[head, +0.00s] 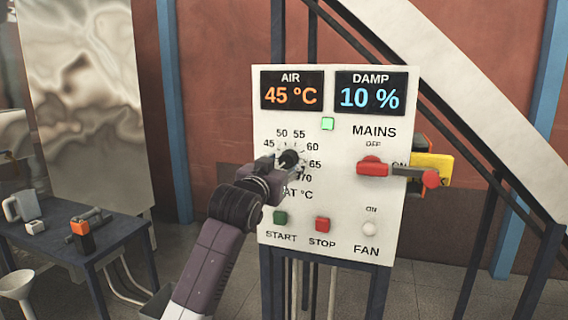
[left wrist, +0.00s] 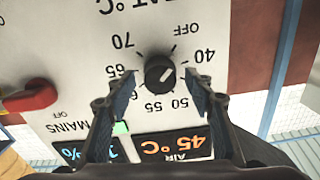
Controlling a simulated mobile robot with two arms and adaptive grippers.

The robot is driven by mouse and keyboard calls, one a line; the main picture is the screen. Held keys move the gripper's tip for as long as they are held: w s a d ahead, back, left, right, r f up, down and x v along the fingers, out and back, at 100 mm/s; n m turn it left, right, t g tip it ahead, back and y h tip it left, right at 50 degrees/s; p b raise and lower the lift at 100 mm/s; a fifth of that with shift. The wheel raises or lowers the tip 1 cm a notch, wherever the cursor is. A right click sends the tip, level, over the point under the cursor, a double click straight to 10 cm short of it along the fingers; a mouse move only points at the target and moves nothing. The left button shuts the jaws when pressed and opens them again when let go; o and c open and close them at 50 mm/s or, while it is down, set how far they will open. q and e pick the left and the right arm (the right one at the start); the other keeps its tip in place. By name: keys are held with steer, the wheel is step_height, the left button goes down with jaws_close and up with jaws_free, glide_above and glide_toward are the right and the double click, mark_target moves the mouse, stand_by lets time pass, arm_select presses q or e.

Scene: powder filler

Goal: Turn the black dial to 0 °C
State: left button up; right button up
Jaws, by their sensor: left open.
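The black dial (head: 288,160) sits on the white control panel (head: 340,215), ringed by numbers from 45 to 70 in the head view. In the left wrist view, upside down, the black dial (left wrist: 160,73) shows a short pale mark slanting toward the side of OFF and 40. I see no 0 mark; part of the scale is hidden by my gripper in the head view. My left gripper (head: 275,166) is at the dial. In the left wrist view its open fingers (left wrist: 160,88) stand on either side of the dial, with gaps showing. My right gripper is not in view.
The AIR display (head: 291,92) reads 45 °C and the DAMP display (head: 370,93) 10 %. A red MAINS lever (head: 372,167), green START button (head: 280,218), red STOP button (head: 323,224) and white FAN switch (head: 369,229) surround the dial. A blue table (head: 75,250) stands left.

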arm_select(q)
steer(key=shift+c, duration=0.2)
steer(key=c, duration=1.1)
steer(key=shift+n+p, duration=0.35)
steer(key=shift+n, duration=0.45)
steer(key=o, duration=1.1)
steer(key=shift+o, duration=0.2)
steer(key=v, duration=1.2)
